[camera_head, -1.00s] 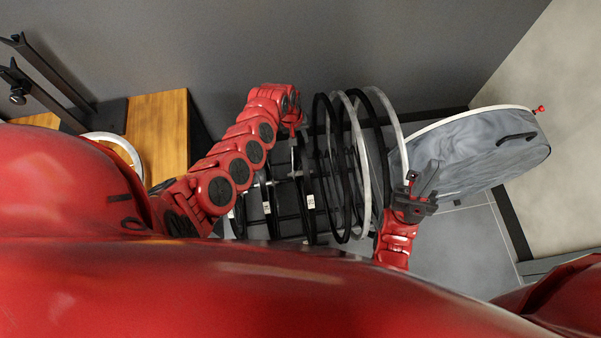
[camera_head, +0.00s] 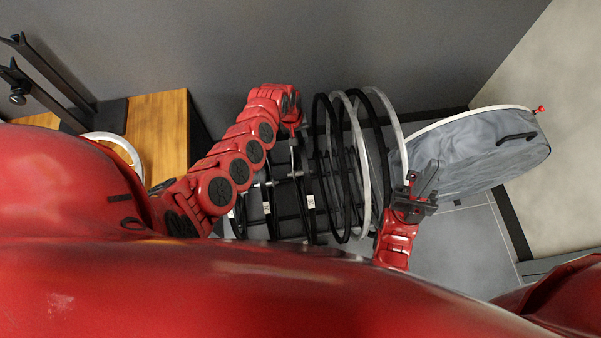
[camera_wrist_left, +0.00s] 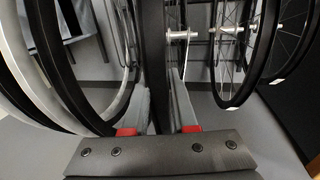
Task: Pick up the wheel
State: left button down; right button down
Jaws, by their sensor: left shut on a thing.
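Several bicycle wheels stand side by side in a row, some with black rims and some with white or silver rims (camera_head: 386,150). My left gripper (camera_head: 299,130) reaches over from the left to the left part of this row. In the left wrist view, my left gripper (camera_wrist_left: 160,112) has one finger on each side of the dark tyre of a wheel (camera_wrist_left: 153,60) and is shut on it. Most of this wheel is hidden in the head view. My right gripper (camera_head: 424,186) is to the right of the wheels, apart from the left one; its finger gap is unclear.
A grey round bag (camera_head: 480,155) with a white edge stands at the right. A wooden-topped bench (camera_head: 158,130) is at the left, with a white ring (camera_head: 125,147) by it. A dark wall is behind the wheels. Other wheels stand close on both sides of my left gripper.

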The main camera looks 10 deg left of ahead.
pick_arm(q)
jog(key=shift+w+r, duration=0.1)
jog(key=shift+r, duration=0.1)
dwell(0.4)
jog(key=shift+r+p, duration=0.3)
jog(key=shift+r, duration=0.25)
notch_tip(320, 180, up, 5)
jog(key=shift+r+p, duration=0.1)
jog(key=shift+p, duration=0.3)
notch_tip(320, 180, up, 28)
jog(key=p, duration=1.5)
jog(key=shift+p, duration=0.35)
